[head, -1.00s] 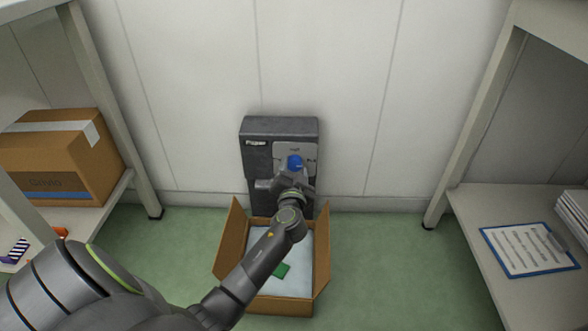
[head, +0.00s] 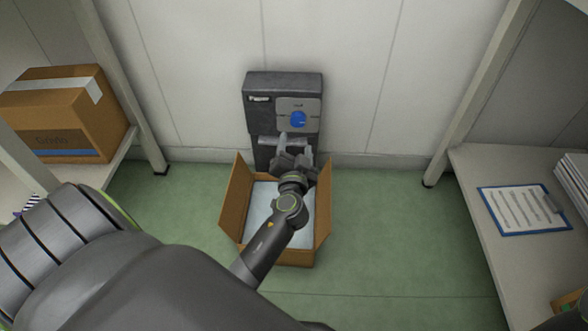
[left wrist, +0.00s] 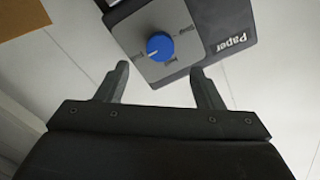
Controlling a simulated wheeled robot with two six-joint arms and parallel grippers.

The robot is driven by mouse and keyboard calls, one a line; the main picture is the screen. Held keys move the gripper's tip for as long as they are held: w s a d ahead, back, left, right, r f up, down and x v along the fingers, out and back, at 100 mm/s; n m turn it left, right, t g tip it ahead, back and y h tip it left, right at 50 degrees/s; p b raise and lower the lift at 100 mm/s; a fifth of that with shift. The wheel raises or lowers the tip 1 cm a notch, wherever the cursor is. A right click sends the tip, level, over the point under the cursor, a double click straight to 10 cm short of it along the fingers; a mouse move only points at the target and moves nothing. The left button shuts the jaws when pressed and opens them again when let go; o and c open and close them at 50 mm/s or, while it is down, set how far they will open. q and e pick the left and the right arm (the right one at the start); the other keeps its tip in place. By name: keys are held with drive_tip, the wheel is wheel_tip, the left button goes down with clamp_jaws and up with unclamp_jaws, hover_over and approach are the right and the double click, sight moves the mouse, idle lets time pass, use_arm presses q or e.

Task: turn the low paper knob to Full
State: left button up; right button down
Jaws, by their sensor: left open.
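The blue paper knob (head: 298,119) sits on a light plate on the front of a dark grey unit (head: 257,82) against the wall. In the left wrist view the knob (left wrist: 160,46) has a white mark pointing left, toward a small label too blurred to read surely; the unit's side (left wrist: 228,22) reads "Paper". My left gripper (head: 296,142) is open and empty, just below the knob in the head view. In the wrist view its fingertips (left wrist: 160,68) stand apart on either side below the knob, not touching it. My right gripper is not in view.
An open cardboard box (head: 235,200) with pale contents stands on the green floor (head: 380,215) below the unit. A taped carton (head: 62,115) is on the left shelf. A clipboard (head: 523,208) and papers (head: 575,180) lie on the right shelf.

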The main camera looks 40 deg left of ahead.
use_arm(q)
drive_tip(key=v, duration=0.9)
